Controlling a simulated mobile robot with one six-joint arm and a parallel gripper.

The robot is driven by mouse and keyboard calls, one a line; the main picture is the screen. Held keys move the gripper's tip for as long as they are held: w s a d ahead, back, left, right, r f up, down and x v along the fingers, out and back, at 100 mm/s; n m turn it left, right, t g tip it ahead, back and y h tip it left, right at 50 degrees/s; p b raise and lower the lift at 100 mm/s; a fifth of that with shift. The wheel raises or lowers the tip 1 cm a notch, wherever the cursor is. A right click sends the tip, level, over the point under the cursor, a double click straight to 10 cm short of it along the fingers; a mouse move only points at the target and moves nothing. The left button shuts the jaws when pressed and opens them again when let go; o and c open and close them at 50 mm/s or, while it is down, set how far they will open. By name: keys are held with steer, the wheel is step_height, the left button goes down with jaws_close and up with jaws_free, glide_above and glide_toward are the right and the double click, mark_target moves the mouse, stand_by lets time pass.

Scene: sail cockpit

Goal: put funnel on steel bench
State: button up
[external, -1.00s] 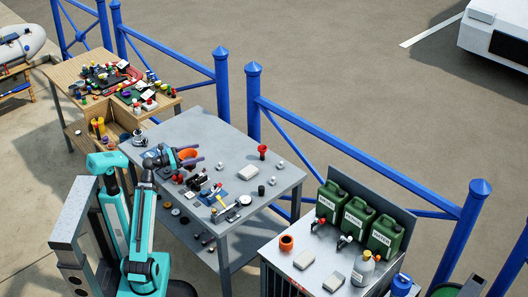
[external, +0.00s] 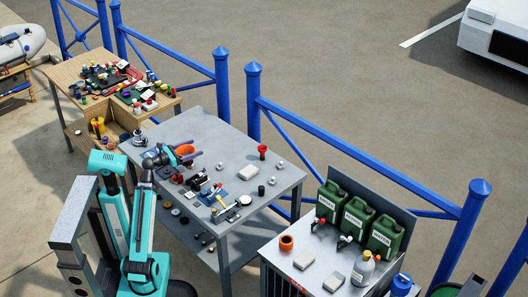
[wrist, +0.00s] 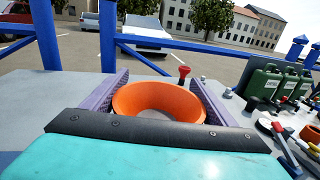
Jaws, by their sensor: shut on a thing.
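The orange funnel (wrist: 160,102) is a wide, flared bowl shape, and it also shows in the external view (external: 185,150). My gripper (external: 180,155) is shut on it, with the purple fingers on either side of it in the wrist view (wrist: 152,97). The funnel is at the left part of the grey steel bench (external: 235,143). Its lower part is hidden behind my wrist, so I cannot tell whether it touches the bench top.
A red horn-shaped thing (external: 263,150) stands farther back on the bench. Green jerrycans (external: 357,217) stand on a cabinet at right. Blue railings (external: 252,100) run behind. The bench's back middle is clear.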

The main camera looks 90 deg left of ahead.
steer(key=s+a+r+n+g+y, duration=0.2)
steer(key=s+a+n+g+y, duration=0.2)
steer(key=s, duration=0.4)
steer(key=s+a+r+n+g+y, duration=0.3)
steer(key=s+a+n+g+y, duration=0.1)
steer(key=s+a+g, duration=0.3)
steer(key=shift+s+a+r+n+g, duration=0.2)
steer(key=shift+s+n+g, duration=0.2)
steer(key=shift+s+n, duration=0.3)
step_height(320, 180, up, 30)
steer(key=p, duration=2.9)
steer(key=shift+f+p, duration=0.15)
steer(key=shift+p, duration=0.25)
